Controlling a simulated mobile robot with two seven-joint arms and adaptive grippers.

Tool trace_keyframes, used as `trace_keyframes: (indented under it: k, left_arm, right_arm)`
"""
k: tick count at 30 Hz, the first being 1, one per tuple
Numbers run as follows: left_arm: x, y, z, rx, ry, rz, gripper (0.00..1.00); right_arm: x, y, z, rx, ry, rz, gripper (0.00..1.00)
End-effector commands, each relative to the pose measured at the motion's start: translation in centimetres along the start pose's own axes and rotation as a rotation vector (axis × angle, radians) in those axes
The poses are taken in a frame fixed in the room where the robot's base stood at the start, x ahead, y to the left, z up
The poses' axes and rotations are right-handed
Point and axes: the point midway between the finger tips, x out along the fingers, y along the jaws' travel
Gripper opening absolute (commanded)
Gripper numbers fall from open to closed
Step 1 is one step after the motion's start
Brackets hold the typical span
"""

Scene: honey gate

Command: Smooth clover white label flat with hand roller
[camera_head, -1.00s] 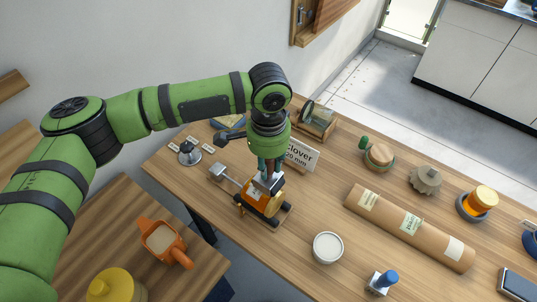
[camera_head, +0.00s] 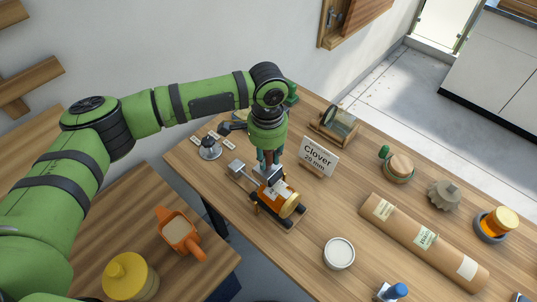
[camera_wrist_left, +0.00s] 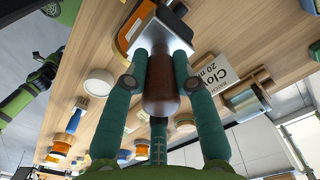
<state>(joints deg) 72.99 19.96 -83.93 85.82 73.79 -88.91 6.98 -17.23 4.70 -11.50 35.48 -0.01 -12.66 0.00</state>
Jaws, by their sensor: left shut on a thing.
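An orange honey jar (camera_head: 287,202) with a gold lid lies on its side in a dark-ended wooden cradle on the table. My left gripper (camera_head: 268,160) is above the jar, shut on the brown handle of the hand roller (camera_wrist_left: 160,88). The roller's pale metal head (camera_wrist_left: 165,35) is at the jar's upper side in the wrist view; I cannot tell whether it touches.
A "Clover 20 mm" sign (camera_head: 319,157) stands behind the jar. A cardboard roll (camera_head: 425,240) with labels lies to the right. A white-topped tub (camera_head: 339,253) and a blue-handled tool (camera_head: 395,291) are in front.

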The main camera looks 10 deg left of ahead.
Motion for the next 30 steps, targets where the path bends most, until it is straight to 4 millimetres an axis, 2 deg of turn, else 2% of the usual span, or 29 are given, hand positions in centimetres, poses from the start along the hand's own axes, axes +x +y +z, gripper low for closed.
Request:
trace_keyframes:
  k: [6, 30]
  left_arm:
    - [1.5, 0.1, 0.0, -0.001, 0.000, 0.001, 0.00]
    - [1.9, 0.3, -0.2, 0.002, 0.001, 0.002, 0.00]
  right_arm:
    - [0.0, 0.0, 0.0, 0.000, 0.000, 0.000, 0.33]
    - [0.0, -0.1, -0.1, 0.001, 0.002, 0.000, 0.33]
